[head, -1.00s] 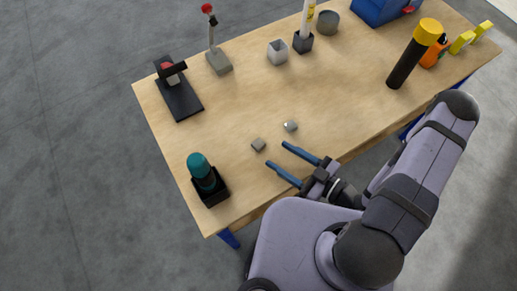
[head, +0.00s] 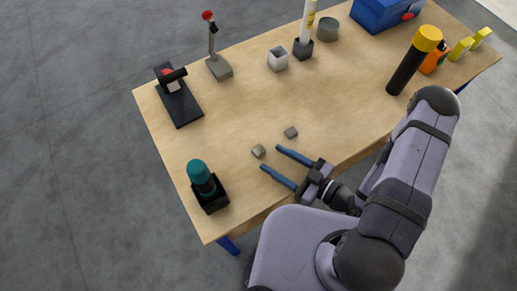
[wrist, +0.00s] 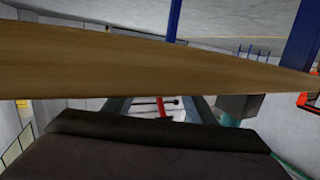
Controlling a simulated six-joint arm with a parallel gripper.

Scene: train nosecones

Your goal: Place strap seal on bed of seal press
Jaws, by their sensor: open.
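Two small grey blocks lie apart on the wooden table: one nearer the left (head: 258,151) and one farther right (head: 291,132). Either could be the strap seal; I cannot tell which. My gripper (head: 270,158) is open and empty, its two blue fingers pointing left near the table's front edge, tips close to the left block. A black flat-based device (head: 180,105) with a red part stands at the back left. A grey-based lever stand with a red knob (head: 218,67) stands beside it. I cannot tell which is the seal press. The wrist view shows neither block.
A teal-topped bottle in a black holder (head: 207,188) stands at the front left. A black-and-yellow cylinder (head: 410,65) stands right. The table's middle is clear.

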